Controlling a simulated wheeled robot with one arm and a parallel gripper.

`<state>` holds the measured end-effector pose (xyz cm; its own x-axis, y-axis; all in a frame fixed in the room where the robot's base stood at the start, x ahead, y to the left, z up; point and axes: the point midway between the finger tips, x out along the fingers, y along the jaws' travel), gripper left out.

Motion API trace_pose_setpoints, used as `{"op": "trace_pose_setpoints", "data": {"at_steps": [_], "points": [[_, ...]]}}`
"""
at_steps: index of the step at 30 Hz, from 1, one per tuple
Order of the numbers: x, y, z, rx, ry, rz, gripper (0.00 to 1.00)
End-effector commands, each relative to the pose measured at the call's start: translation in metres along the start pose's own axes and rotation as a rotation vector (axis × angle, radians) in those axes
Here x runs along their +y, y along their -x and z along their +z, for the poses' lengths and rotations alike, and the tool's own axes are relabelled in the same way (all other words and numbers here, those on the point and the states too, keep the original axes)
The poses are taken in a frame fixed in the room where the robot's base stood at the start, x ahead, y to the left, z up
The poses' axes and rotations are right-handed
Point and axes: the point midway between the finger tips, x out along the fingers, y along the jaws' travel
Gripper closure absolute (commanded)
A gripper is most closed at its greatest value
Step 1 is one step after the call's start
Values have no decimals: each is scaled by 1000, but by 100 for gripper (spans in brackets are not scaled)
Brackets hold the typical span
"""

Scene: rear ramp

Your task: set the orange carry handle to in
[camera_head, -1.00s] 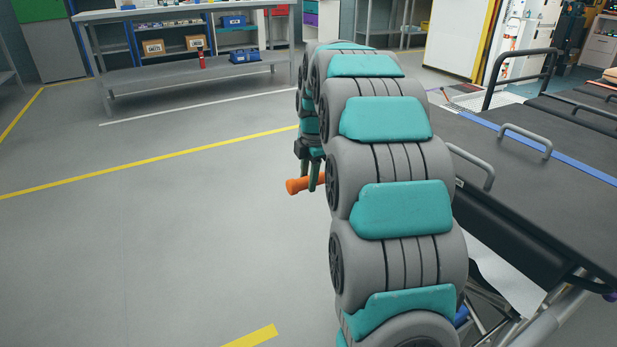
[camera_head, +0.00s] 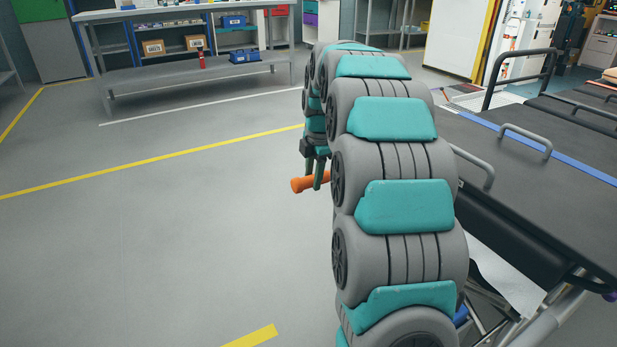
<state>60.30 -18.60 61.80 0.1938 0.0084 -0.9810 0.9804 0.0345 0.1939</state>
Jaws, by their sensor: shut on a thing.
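The orange carry handle (camera_head: 303,185) sticks out to the left from behind my arm, above the floor. Only its outer end shows; the rest is hidden behind my arm. My gripper (camera_head: 318,184) points down at the handle, with its dark green fingers shut on it. The black stretcher (camera_head: 556,165) to which the handle seems to belong lies to the right; where the two join is hidden.
Grey side rails (camera_head: 472,165) stand up along the stretcher's near edge. A grey workbench (camera_head: 190,75) with shelves and boxes stands at the back left. The floor (camera_head: 150,240) on the left is clear, with yellow lines.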

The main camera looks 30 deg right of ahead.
Motion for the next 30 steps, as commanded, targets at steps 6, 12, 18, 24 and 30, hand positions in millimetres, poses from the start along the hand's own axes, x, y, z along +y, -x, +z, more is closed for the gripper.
{"op": "trace_pose_setpoints", "data": {"at_steps": [6, 12, 18, 24, 30], "points": [[0, 0, 26, -2, -2, 2, 100], [0, 0, 25, -3, -2, 1, 100], [0, 0, 25, -3, -1, 1, 37], [0, 0, 25, -2, -1, 1, 28], [0, 2, 25, -2, -1, 1, 28]]}}
